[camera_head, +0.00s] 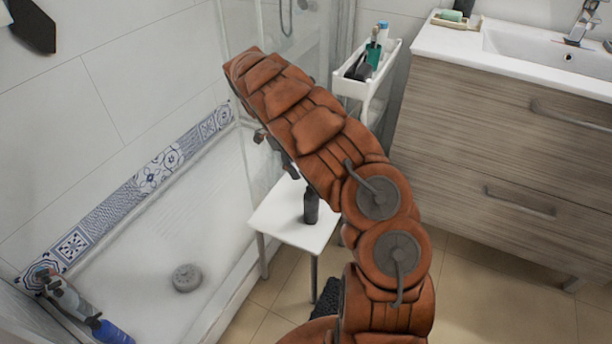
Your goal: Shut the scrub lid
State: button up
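I cannot make out a scrub jar or its lid; my brown arm covers much of the middle of the view. A narrow white cart (378,84) stands behind my arm, with a green bottle (373,54) and dark items (357,70) in its top tray. A small white table (283,222) stands below my arm and bears a dark bottle (311,206), upright. Part of my gripper (275,150) shows as small dark pieces under the arm, above the table's back left. The rest is hidden, so its opening and any contact are not clear.
A wood-fronted vanity (500,140) with a white sink fills the right. The shower tray (160,240) with a round grey drain (187,278) lies at left, behind a glass panel. Tiled floor (470,275) is clear before the vanity.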

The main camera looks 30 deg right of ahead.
jog(key=v, duration=0.6)
jog(key=shift+r, duration=0.25)
jog(key=shift+a, duration=0.1)
